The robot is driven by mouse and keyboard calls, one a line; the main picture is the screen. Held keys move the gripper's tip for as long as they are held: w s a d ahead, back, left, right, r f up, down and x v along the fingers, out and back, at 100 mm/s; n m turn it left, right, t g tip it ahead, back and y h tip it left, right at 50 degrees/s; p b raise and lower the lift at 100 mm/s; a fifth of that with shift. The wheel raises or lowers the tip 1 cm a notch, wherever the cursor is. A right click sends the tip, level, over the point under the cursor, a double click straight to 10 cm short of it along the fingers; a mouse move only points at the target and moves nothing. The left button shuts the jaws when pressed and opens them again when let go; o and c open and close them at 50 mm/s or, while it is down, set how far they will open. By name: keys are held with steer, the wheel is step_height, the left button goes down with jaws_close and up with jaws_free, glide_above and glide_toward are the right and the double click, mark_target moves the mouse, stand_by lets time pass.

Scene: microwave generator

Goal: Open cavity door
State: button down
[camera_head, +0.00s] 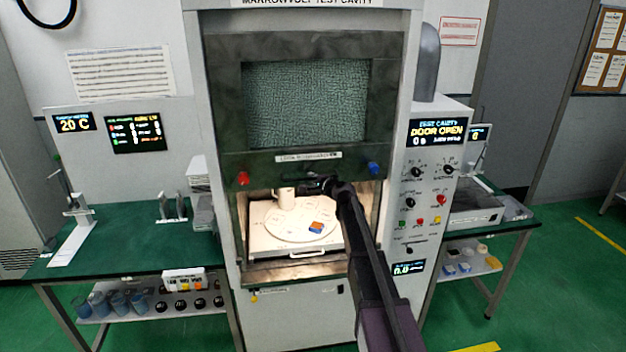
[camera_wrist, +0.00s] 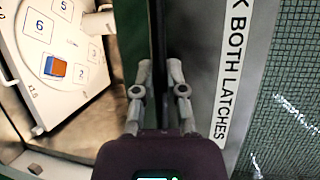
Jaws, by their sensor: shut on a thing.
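The cavity door (camera_head: 305,105) is a dark green framed panel with a mesh window. It stands raised, and the lit cavity shows open below its lower edge. Part of the door with a label about both latches (camera_wrist: 232,75) shows at the right of the wrist view. My gripper (camera_head: 318,186) is at the door's lower edge, in the middle. In the wrist view my gripper (camera_wrist: 159,75) is shut on a dark bar, which appears to be the door handle (camera_wrist: 158,30). A red latch knob (camera_head: 243,178) and a blue latch knob (camera_head: 374,168) sit at either side.
Inside the cavity is a round white turntable (camera_head: 285,232) with numbered places, a pale mug (camera_head: 286,194) and an orange-and-blue block (camera_head: 316,227). The control panel (camera_head: 425,190) at the right reads "DOOR OPEN". Green benches (camera_head: 125,250) stand on both sides.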

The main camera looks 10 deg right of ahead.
steer(key=shift+r+p, duration=0.85)
steer(key=shift+r, duration=0.4)
steer(key=c, duration=0.7)
jaws_free()
steer(key=shift+f, duration=0.1)
